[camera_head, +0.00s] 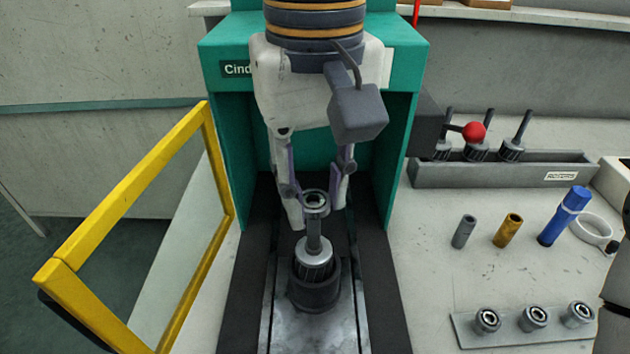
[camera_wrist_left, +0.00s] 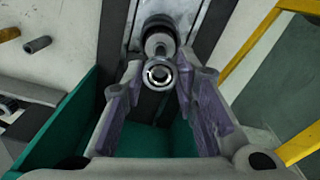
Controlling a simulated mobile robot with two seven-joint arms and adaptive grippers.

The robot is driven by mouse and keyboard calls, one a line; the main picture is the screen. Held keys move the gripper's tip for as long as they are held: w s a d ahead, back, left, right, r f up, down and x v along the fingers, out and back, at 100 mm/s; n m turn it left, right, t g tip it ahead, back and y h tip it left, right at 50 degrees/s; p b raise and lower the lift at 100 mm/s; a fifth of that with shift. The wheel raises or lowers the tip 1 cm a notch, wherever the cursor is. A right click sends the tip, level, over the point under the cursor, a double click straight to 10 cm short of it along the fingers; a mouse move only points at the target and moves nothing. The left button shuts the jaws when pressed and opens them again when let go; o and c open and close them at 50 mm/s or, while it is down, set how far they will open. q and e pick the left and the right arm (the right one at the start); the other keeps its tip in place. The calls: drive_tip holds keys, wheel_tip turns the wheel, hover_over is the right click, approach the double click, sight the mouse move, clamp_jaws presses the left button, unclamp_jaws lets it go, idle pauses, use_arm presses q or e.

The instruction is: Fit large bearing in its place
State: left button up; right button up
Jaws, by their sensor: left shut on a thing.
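My left gripper (camera_head: 316,212) is shut on a bearing (camera_head: 314,200), a grey ring with a dark centre. The bearing also shows between the purple-padded fingers in the left wrist view (camera_wrist_left: 159,75). A rotor (camera_head: 313,258) stands upright in a dark round holder (camera_head: 314,293) on the press's metal plate, its thin shaft pointing up. In the head view the bearing appears just above and behind the shaft tip; whether they touch I cannot tell. The rotor also shows beyond the bearing in the left wrist view (camera_wrist_left: 156,30). My right gripper is not in view.
The green press (camera_head: 222,115) surrounds the work spot, with an open yellow guard (camera_head: 135,190) at left. At right are a rotor rack (camera_head: 500,172), a grey sleeve (camera_head: 463,232), a brass sleeve (camera_head: 508,230), a blue tool (camera_head: 564,216) and three bearings on a plate (camera_head: 508,327).

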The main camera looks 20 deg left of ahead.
use_arm(q)
drive_tip(key=shift+f, duration=2.15)
drive_tip(key=o, duration=1.2)
drive_tip(key=shift+r, duration=0.1)
drive_tip(key=shift+r, duration=2.45)
